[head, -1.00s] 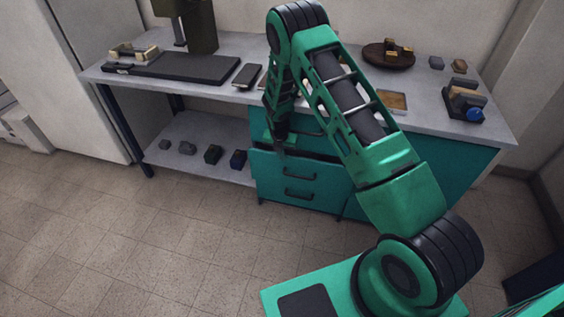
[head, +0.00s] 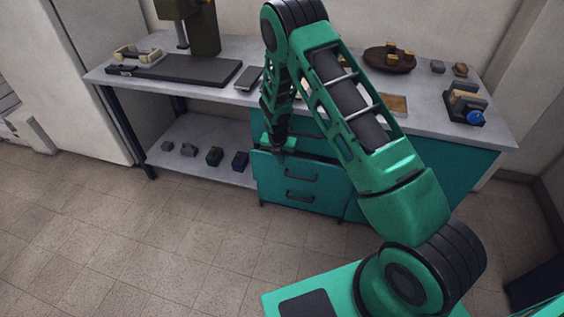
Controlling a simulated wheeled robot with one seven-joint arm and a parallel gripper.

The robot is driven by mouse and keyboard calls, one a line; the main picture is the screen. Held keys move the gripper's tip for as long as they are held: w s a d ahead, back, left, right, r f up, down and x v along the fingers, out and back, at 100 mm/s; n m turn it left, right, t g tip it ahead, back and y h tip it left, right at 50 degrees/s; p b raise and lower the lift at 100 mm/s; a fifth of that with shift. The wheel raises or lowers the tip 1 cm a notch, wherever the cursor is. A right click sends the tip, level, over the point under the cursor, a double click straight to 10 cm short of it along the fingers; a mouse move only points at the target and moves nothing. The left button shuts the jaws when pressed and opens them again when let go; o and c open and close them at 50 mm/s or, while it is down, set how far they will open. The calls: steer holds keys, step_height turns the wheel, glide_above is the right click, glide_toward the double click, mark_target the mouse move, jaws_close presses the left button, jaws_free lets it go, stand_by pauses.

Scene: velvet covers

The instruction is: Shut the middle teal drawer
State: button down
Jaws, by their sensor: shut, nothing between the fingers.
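The teal drawer unit (head: 325,205) sits under the right part of the workbench, with dark bar handles on its fronts. The middle teal drawer (head: 268,168) shows its front and handle below my gripper, and it appears to stand a little proud of the unit. The bottom drawer (head: 270,190) looks flush beneath it. The top drawer is mostly hidden by my arm. My gripper (head: 279,152) points down at the upper left edge of the middle drawer's front, shut and empty. I cannot tell whether it touches the drawer.
The grey benchtop (head: 225,100) carries a dark machine base (head: 175,68), a round brown tray (head: 388,62) and a holder with a blue knob (head: 465,105). Several small blocks stand on the low shelf (head: 205,135) left of the drawers. The tiled floor in front is clear.

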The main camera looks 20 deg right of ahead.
steer(key=v, duration=0.7)
steer(key=c, duration=2.2)
jaws_free()
steer(key=shift+s, duration=0.15)
steer(key=shift+o, duration=0.6)
steer(key=shift+s+d+f, duration=0.1)
steer(key=shift+d+f, duration=0.05)
steer(key=s+d+f+m+g+y, duration=0.1)
steer(key=s+d+f+m+y, duration=0.15)
steer(key=f+m, duration=0.3)
steer(key=s+d+f+m+g+y, duration=0.1)
steer(key=s+d+f+m, duration=0.25)
steer(key=f, duration=0.35)
steer(key=n+t+y, duration=0.8)
steer(key=n+t, duration=0.4)
steer(key=n, duration=2.3)
glide_toward(308, 180)
steer(key=x, duration=0.2)
steer(key=shift+h, duration=0.25)
steer(key=x, duration=1)
steer(key=shift+w+a, duration=0.1)
steer(key=shift+a, duration=0.15)
